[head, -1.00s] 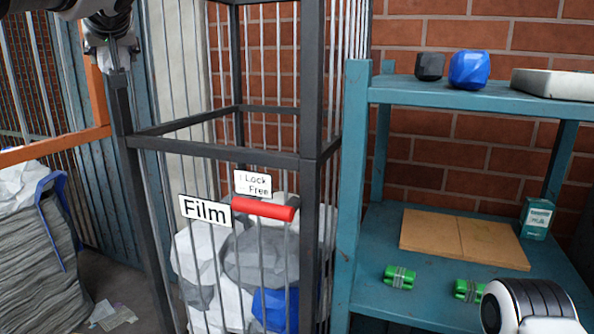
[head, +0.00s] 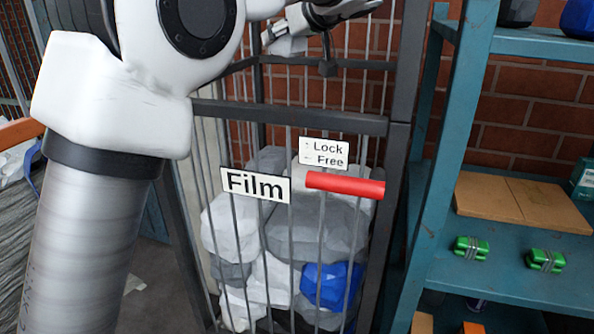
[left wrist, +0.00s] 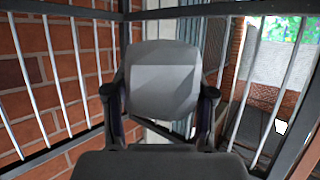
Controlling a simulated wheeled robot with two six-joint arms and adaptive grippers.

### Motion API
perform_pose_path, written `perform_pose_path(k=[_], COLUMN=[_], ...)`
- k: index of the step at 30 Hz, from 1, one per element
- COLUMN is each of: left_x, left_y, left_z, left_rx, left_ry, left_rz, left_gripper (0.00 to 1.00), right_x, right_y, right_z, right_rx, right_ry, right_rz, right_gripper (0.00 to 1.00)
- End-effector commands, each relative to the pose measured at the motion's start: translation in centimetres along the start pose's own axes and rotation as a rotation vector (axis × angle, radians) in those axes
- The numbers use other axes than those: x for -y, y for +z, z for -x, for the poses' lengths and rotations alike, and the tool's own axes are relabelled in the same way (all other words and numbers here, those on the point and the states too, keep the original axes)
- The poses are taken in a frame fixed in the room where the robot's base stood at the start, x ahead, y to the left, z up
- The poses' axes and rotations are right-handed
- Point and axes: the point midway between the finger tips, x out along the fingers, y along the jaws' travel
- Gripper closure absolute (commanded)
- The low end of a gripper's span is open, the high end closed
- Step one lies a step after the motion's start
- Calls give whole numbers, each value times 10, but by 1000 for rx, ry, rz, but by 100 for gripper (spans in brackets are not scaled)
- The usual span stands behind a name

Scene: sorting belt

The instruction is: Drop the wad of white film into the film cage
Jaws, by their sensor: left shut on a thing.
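The film cage (head: 300,119) is a dark metal frame with pale bars and a white "Film" sign (head: 255,185). Its lower part holds several white, grey and blue wads. In the left wrist view the wad (left wrist: 163,78) is pale and faceted between both fingers (left wrist: 160,105), with cage bars on both sides. My right gripper is out of view.
A red handle (head: 345,186) and a Lock/Free sign (head: 323,153) are on the cage front. A teal shelf (head: 500,268) with cardboard (head: 522,203) and green bundles (head: 469,247) stands close on the right. The cage's upper space looks free.

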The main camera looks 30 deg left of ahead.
Motion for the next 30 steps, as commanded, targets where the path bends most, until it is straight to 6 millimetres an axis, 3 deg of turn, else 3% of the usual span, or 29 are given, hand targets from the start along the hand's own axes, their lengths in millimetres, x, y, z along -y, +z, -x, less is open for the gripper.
perform_pose_path(k=[3, 11, 12, 14, 15, 25, 30], left_x=[0, 0, 0, 0, 0, 0, 0], left_y=[14, 16, 16, 16, 16, 13, -10], left_z=[-7, -7, -7, -7, -7, -6, 4], left_rx=[1, 0, 0, 0, 1, 1, -1], left_ry=[0, 1, 1, 1, 1, 1, 2], left_rz=[-1, 0, 0, 0, 0, 1, 4], left_gripper=[59, 59, 42, 20, 16, 16, 16], right_x=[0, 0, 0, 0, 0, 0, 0], right_y=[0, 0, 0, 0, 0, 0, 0], right_z=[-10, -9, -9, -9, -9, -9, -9], right_rx=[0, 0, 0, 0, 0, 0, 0], right_ry=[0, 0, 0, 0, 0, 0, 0], right_rz=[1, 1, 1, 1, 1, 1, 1], right_gripper=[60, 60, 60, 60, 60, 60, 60])
